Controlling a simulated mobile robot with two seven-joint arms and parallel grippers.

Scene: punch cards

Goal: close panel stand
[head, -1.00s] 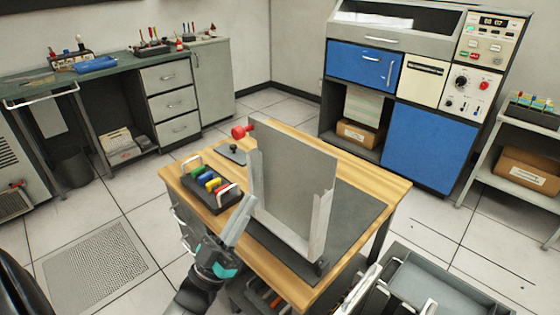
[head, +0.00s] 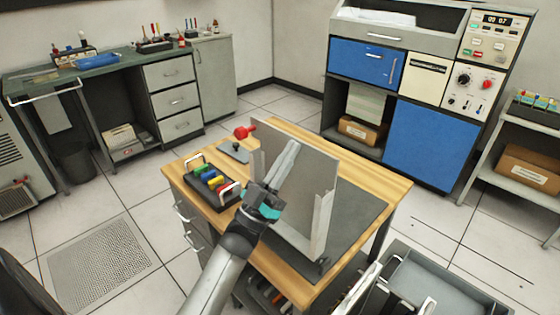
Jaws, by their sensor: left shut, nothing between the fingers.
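The panel stand (head: 318,190) stands upright on a dark mat (head: 350,215) on the wooden table. Its grey panel is raised and leans a little, with a pale rail along its right edge. A red knob (head: 243,132) sticks out at its upper left. My left gripper (head: 292,146) is shut and empty, its fingers pointing up and right in front of the panel face. I cannot tell whether the fingertips touch the panel. My left arm hides the lower left of the stand. My right gripper is not in view.
A dark tray with coloured handles (head: 211,184) sits on the table's left side, close to my left arm. A small dark plate (head: 234,152) lies behind it. A grey drawer cart (head: 420,285) stands at the front right. Floor is clear left of the table.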

